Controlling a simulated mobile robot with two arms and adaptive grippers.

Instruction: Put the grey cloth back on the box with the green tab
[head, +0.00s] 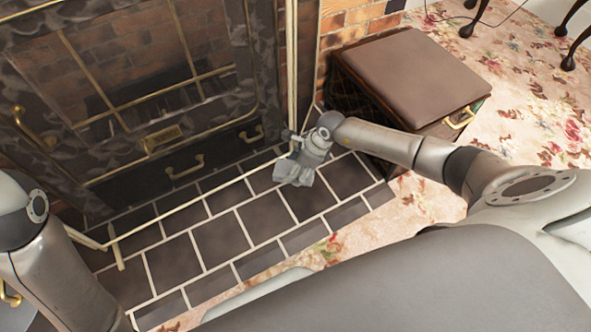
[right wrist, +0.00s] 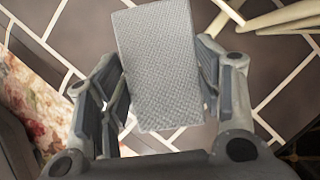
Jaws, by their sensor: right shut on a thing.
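My right gripper (head: 302,168) is low over the dark hearth tiles, left of the box. In the right wrist view, a flat grey woven cloth (right wrist: 160,60) lies between the two fingers of the right gripper (right wrist: 157,95), which is shut on it. I cannot clearly tell the cloth from the gripper in the head view. The box (head: 410,72) has a brown padded top and dark sides, and stands right of the fireplace. A small green patch (head: 478,104) shows at its right edge, above a brass handle (head: 460,118). My left gripper is out of view.
A glass-fronted fireplace (head: 150,110) with brass trim fills the upper left. A pale low rail (head: 190,207) runs across the tiled hearth (head: 225,240). Floral carpet (head: 530,95) lies right of the box, with dark furniture legs (head: 570,45) beyond. The box top is bare.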

